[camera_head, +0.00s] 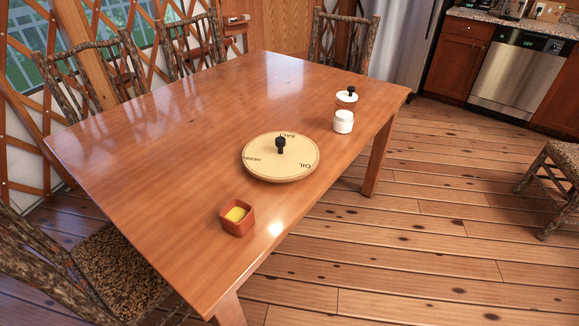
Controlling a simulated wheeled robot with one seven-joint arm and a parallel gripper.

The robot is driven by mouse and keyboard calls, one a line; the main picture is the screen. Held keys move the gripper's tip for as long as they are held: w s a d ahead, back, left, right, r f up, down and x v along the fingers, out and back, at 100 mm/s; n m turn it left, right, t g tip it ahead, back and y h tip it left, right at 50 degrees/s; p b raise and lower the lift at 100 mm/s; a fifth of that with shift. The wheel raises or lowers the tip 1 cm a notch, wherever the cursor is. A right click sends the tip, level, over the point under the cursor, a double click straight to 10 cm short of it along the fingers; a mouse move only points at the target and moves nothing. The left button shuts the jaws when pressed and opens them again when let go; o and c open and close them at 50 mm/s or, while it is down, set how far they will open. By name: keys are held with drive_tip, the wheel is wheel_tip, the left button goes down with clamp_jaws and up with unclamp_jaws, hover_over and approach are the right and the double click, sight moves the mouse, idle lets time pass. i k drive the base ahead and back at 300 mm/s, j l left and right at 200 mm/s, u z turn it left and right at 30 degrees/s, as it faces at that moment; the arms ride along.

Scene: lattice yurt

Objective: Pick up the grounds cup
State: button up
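Nothing in view is labelled as the grounds cup, and I cannot tell which vessel it is. A small squarish terracotta-brown cup (238,219) with something yellow inside stands upright near the table's near edge. A small white jar (343,122) stands near the right edge. Behind it is a low white lidded pot (347,98) with a black knob. My gripper is not in view.
The wooden table (150,130) also bears a round board (281,166) with a black knob and lettering such as "SALT" and "OIL". The table's left half is clear. Chairs (120,270) stand at the near left and far side. Open plank floor (430,210) lies to the right.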

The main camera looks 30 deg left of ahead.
sight(237, 216)
drive_tip(key=i+j+u, duration=0.3)
drive_tip(key=i, duration=0.2)
drive_tip(key=i+l+u, duration=0.25)
drive_tip(key=l, duration=0.15)
drive_tip(key=i+l+u, duration=0.25)
drive_tip(key=l, duration=0.15)
drive_tip(key=i+l+u, duration=0.1)
drive_tip(key=l+u, duration=0.3)
drive_tip(key=l, duration=0.55)
